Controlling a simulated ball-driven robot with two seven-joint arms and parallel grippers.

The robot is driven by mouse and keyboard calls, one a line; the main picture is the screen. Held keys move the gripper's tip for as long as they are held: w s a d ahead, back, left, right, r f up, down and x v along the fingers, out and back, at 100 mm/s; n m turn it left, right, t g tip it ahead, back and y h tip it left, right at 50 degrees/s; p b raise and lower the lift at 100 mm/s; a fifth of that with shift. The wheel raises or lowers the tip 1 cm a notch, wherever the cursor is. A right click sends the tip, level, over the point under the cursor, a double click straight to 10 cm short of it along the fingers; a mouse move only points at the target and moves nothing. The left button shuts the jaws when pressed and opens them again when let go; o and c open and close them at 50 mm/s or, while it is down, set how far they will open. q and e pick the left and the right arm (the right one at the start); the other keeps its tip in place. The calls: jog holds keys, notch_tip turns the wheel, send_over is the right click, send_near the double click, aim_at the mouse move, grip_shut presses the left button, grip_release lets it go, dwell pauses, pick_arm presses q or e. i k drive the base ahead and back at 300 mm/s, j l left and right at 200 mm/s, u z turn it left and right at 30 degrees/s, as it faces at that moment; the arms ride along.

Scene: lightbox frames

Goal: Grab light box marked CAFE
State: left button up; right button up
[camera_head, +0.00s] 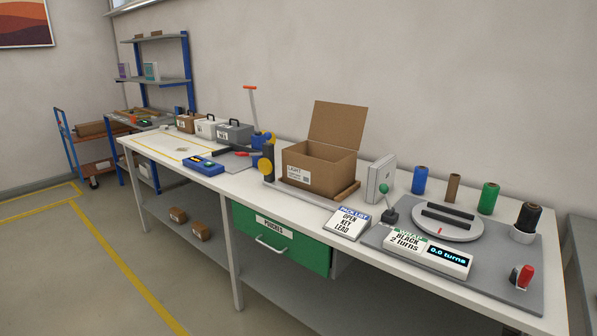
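I cannot make out a light box marked CAFE. Three handled cases stand at the far left of the bench: a brown case (186,124), a white case (206,129) and a grey case (236,134). Their small labels are too small to read. An open cardboard box (318,172) with its flap up stands mid-bench; its front label seems to read LIGHT, and its inside is mostly hidden. Neither of my grippers is in view.
The white workbench (160,150) has a green drawer (282,240) below. A turntable (433,222), a counter reading 0.0 turns (445,258) and several spools fill its right end. A blue-yellow device (203,165) lies left. Two small boxes sit on the lower shelf. Floor at left is clear.

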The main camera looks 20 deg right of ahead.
aim_at(383, 170)
jog(key=i+z, duration=0.15)
jog(key=i, duration=0.5)
jog(key=i+j+z, duration=0.15)
jog(key=i, duration=0.5)
